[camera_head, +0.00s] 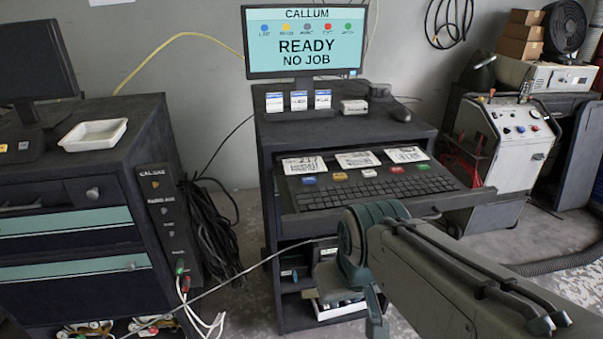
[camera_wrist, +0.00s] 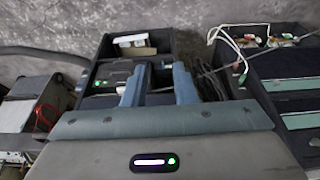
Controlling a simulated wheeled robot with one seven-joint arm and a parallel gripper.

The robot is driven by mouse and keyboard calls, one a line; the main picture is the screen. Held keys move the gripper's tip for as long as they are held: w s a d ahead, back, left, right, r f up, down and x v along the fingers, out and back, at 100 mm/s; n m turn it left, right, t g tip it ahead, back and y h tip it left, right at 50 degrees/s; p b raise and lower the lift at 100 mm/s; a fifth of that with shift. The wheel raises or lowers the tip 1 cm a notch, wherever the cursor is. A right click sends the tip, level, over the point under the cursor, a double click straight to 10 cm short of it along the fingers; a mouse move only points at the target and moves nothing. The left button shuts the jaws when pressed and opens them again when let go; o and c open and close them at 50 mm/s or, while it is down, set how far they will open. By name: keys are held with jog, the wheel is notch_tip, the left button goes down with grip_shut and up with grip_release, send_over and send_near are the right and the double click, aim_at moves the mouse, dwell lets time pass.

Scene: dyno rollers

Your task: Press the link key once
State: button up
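A row of coloured keys sits above the black keyboard (camera_head: 380,185) on the pulled-out tray (camera_head: 460,199): blue (camera_head: 309,180), yellow (camera_head: 340,176), grey (camera_head: 369,173), red (camera_head: 397,169) and green (camera_head: 424,166). The monitor (camera_head: 304,42) reads "CALLUM", "READY", "NO JOB". Its coloured dots have small captions; the one under the blue dot seems to start with L, but is too small to read surely. My gripper (camera_head: 354,300) points down in front of the tray, below its front edge, apart from the keys. In the wrist view its two fingers (camera_wrist: 160,85) are apart with nothing between them.
Printed cards (camera_head: 357,160) lie behind the keys. The cart's lower shelves (camera_head: 298,290) are behind my gripper. A dark cabinet (camera_head: 70,190) with a white tray (camera_head: 93,135) stands left, with cables beside it. A white machine (camera_head: 515,145) stands right. Space above the keys is clear.

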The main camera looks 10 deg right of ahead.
grip_shut()
dwell(1.5)
